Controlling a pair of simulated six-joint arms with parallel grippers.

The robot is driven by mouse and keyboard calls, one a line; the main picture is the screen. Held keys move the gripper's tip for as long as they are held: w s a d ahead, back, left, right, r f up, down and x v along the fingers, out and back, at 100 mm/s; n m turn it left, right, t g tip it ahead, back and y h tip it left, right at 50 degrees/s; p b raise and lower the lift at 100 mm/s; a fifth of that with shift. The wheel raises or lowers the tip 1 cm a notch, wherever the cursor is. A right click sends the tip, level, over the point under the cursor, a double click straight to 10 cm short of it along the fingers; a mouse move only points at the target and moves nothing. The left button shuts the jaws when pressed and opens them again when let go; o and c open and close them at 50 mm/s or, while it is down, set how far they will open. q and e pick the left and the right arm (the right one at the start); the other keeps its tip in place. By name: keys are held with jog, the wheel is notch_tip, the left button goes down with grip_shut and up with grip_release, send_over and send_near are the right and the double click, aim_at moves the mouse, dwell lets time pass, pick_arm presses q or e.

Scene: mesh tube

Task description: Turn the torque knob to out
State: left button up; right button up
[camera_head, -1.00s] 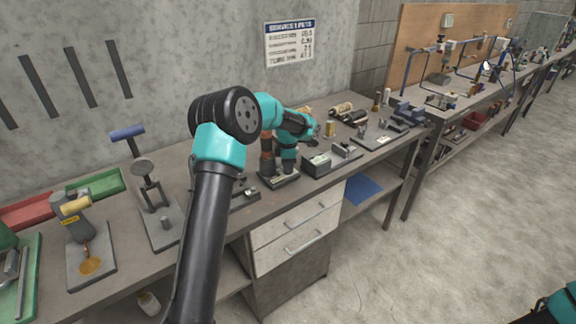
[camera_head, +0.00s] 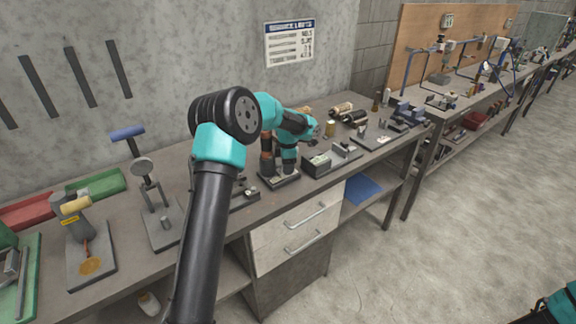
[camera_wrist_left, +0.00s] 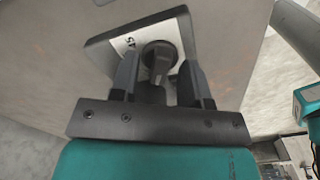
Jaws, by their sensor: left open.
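The torque knob (camera_wrist_left: 158,58) is a dark round knob with a raised grip bar. It sits on a dark plate (camera_wrist_left: 103,54) with a white label, of which only a few letters show in the left wrist view. My left gripper (camera_wrist_left: 157,76) is open, with one finger on either side of the knob's grip bar. I cannot tell whether the fingers touch it. In the head view my left gripper (camera_head: 288,166) points down over the small base plate (camera_head: 279,180) on the bench, and my arm hides part of it. My right gripper is out of view.
The workbench (camera_head: 125,262) carries several fixtures close by: a lever stand (camera_head: 162,228) to the left and a dark box (camera_head: 318,165) just right of my gripper. Drawers (camera_head: 297,225) sit below. A wall sign (camera_head: 289,43) hangs behind.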

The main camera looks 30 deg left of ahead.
pick_arm(q)
jog(key=shift+r, duration=0.15)
notch_tip(320, 180, up, 17)
dwell(0.6)
dwell(0.4)
